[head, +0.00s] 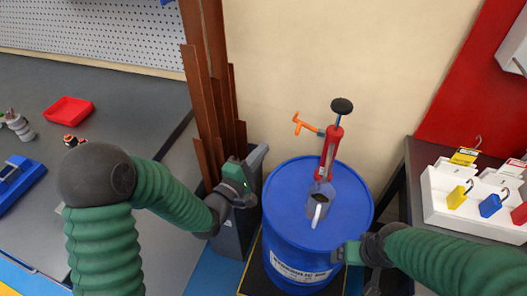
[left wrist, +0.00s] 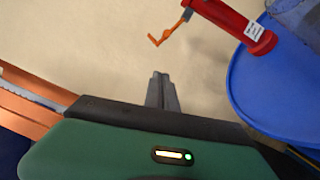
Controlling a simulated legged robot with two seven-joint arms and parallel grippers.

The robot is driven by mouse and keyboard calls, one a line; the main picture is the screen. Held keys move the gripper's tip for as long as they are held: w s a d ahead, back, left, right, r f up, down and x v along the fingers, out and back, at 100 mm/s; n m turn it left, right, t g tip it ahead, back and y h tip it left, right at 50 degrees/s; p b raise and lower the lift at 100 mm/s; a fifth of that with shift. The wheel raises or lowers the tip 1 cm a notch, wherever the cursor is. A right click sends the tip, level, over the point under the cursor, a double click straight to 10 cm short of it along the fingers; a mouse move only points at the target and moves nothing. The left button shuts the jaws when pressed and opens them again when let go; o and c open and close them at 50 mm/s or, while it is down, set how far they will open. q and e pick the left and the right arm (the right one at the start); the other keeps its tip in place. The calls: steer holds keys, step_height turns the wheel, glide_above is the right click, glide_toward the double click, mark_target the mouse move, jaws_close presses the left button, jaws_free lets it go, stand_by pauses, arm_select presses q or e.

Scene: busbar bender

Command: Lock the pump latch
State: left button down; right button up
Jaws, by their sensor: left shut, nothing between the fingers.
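The red pump (head: 329,152) stands upright on the blue drum (head: 281,213) and has a black knob on top. An orange latch lever (head: 308,125) sticks out to the left from the pump's upper part. In the left wrist view the orange lever (left wrist: 167,38) and the red pump body (left wrist: 233,22) lie beyond my fingertips. My left gripper (head: 243,180) is left of the drum, apart from the lever; its fingers (left wrist: 161,90) are shut and empty. My right gripper (head: 346,253) is by the drum's front right side; its fingers are not clear.
A dark bin (head: 236,235) holding tall brown bars (head: 213,95) stands left of the drum, close to my left gripper. A white rack (head: 440,192) with coloured padlocks is on the right table. A red tray (head: 68,110) lies on the left bench. The wall is behind the pump.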

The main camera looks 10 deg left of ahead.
arm_select(q)
steer(key=w+d+r+b, duration=0.1)
steer(key=w+d, duration=0.4)
steer(key=d, duration=0.1)
steer(key=shift+w+d+r, duration=0.15)
steer(key=shift+w+d, duration=0.1)
steer(key=shift+d, duration=0.05)
arm_select(e)
steer(key=shift+f, duration=0.7)
arm_select(q)
steer(key=shift+r, duration=0.1)
arm_select(e)
steer(key=shift+r, duration=0.1)
